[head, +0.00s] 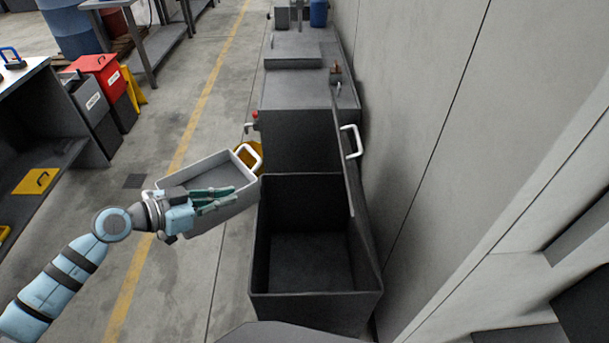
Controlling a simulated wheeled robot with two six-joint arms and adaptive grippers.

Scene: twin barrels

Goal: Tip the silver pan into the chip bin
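The silver pan (211,176) is a shallow grey tray with a white handle (248,156) at its far right end. It lies just left of the chip bin (316,306), a dark, deep, open-topped box that looks empty. The bin's lid (357,190) stands raised on its right side, with a white handle. My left gripper (236,195) reaches over the near side of the pan. Its two green fingers show a gap with nothing visible between them. Whether they touch the pan is unclear, and my arm hides part of the pan. My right gripper is not in view.
A dark machine (297,135) stands behind the bin, along the grey wall (430,110) on the right. Something yellow (243,149) shows behind the pan. Red (96,68) and grey bins stand at the upper left.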

